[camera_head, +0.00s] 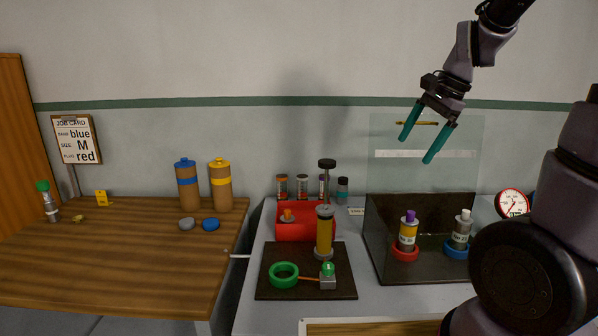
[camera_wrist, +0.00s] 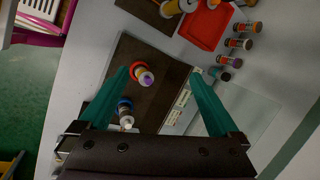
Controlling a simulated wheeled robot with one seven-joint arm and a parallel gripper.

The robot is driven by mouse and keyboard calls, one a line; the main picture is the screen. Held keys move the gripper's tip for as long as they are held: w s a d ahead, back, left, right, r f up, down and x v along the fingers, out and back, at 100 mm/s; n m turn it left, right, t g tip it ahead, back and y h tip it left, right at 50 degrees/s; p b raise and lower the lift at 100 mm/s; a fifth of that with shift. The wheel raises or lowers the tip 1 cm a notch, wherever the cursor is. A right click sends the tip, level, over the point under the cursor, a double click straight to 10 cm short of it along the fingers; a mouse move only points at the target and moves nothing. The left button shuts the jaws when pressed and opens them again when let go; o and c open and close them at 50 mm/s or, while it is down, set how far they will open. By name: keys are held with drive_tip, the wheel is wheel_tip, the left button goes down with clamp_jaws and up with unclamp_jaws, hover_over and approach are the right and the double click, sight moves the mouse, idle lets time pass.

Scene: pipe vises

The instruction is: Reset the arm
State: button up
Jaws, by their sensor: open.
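My gripper (camera_head: 425,146) is raised in the air at the upper right of the head view, above the clear-walled dark case. Its two teal fingers are spread apart with nothing between them. In the wrist view the open fingers (camera_wrist: 162,80) frame the dark case below. In the case, a purple-capped bottle (camera_head: 408,232) stands in a red ring (camera_head: 405,255), and a white-capped bottle (camera_head: 461,228) stands in a blue ring (camera_head: 456,253). The wrist view shows the purple-capped bottle (camera_wrist: 146,78) and the white-capped bottle (camera_wrist: 126,121) from above.
A clear panel (camera_head: 385,170) rises behind the case. Left of it are a red tray (camera_head: 292,230), several small jars and a dark mat (camera_head: 265,290) with a yellow cylinder (camera_head: 324,236) and green ring (camera_head: 284,282). A gauge (camera_head: 511,203) stands right. A wooden table (camera_head: 120,260) is far left.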

drive_tip(key=s+a+r+n+t+h, duration=0.1)
drive_tip(key=s+r+n+t, duration=0.3)
drive_tip(key=s+r+n, duration=0.4)
drive_tip(key=s+a+n, duration=0.1)
drive_tip(key=s, duration=0.3)
drive_tip(key=shift+a+r+h, duration=0.3)
drive_tip(key=shift+a+r, duration=0.05)
drive_tip(key=shift+a, duration=0.05)
